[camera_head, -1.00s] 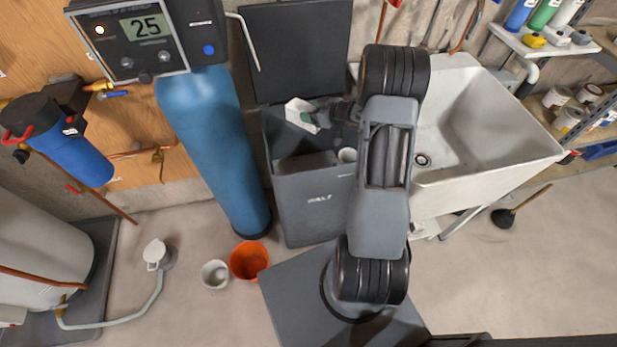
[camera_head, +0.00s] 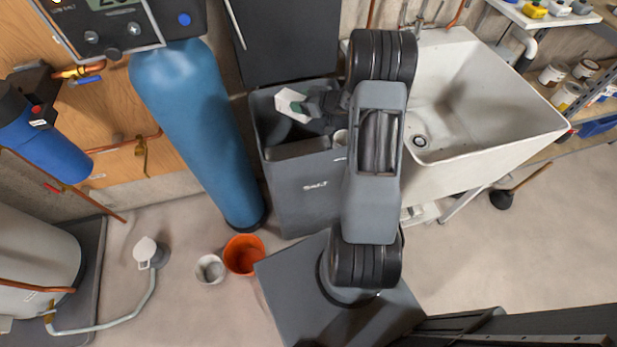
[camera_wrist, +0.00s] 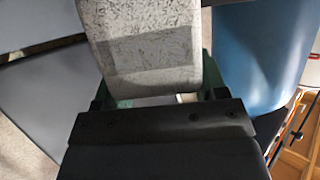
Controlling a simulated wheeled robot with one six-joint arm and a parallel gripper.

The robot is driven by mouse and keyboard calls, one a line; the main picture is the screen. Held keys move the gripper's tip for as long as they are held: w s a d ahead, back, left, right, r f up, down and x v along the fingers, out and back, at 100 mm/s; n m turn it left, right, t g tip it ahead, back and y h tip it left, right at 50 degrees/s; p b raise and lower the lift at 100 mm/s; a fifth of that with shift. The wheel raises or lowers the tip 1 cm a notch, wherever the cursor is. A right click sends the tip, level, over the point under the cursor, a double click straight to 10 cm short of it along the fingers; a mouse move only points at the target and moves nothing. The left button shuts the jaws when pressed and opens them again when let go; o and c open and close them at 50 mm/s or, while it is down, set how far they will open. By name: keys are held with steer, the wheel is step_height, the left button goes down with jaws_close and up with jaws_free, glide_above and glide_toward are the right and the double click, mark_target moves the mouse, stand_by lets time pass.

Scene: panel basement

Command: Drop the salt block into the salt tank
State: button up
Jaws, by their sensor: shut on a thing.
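The white salt block (camera_head: 291,105) is held in my gripper (camera_head: 307,108), which is shut on it. In the wrist view the speckled, pale block (camera_wrist: 140,45) fills the upper middle, between the green-edged fingers of the gripper (camera_wrist: 160,95). The grey salt tank (camera_head: 308,195), marked SALT, stands left of my arm with its black lid (camera_head: 285,40) raised. In the head view the block shows over the tank's open mouth, toward its back left. I cannot tell its exact height against the rim. My arm hides the tank's right side.
A tall blue cylinder (camera_head: 195,130) stands close to the tank's left side. A white sink (camera_head: 490,110) is to the right of my arm. An orange bucket (camera_head: 243,256) and a white bucket (camera_head: 210,269) stand on the floor in front of the cylinder.

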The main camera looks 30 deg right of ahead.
steer(key=shift+f, duration=0.15)
steer(key=o, duration=1.7)
steer(key=shift+o, duration=0.2)
steer(key=shift+s+f, duration=0.1)
steer(key=shift+f, duration=0.1)
steer(key=v, duration=1.3)
steer(key=shift+s+d+r+p, duration=0.25)
steer(key=shift+p, duration=0.15)
